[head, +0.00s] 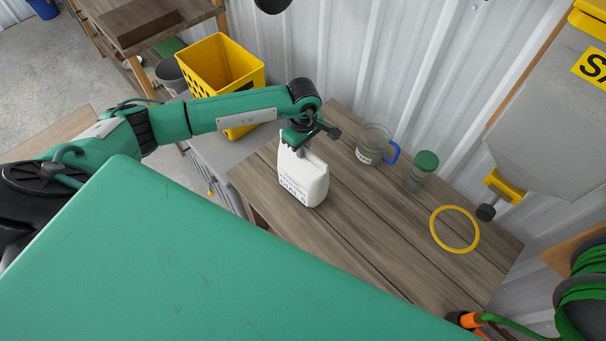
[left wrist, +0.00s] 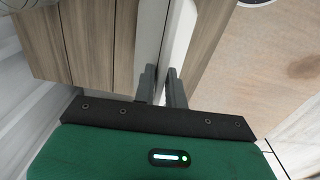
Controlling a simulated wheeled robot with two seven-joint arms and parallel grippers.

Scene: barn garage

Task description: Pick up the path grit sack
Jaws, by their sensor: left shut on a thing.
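The path grit sack (head: 304,182) is a white, upright bag with dark print on its front, over the left part of the wooden table (head: 375,215). My left gripper (head: 301,150) reaches down from above and is shut on the top of the sack. I cannot tell whether the sack's base touches the table. In the left wrist view the two dark fingers (left wrist: 162,88) show close together, with a pale strip between and beyond them. The print is too small to read fully. My right gripper is not in view.
A clear jug (head: 371,146) with a blue handle, a green-lidded jar (head: 421,171) and a yellow ring (head: 454,229) stand or lie to the right on the table. A yellow crate (head: 222,66) is behind my left arm. The table's front middle is clear.

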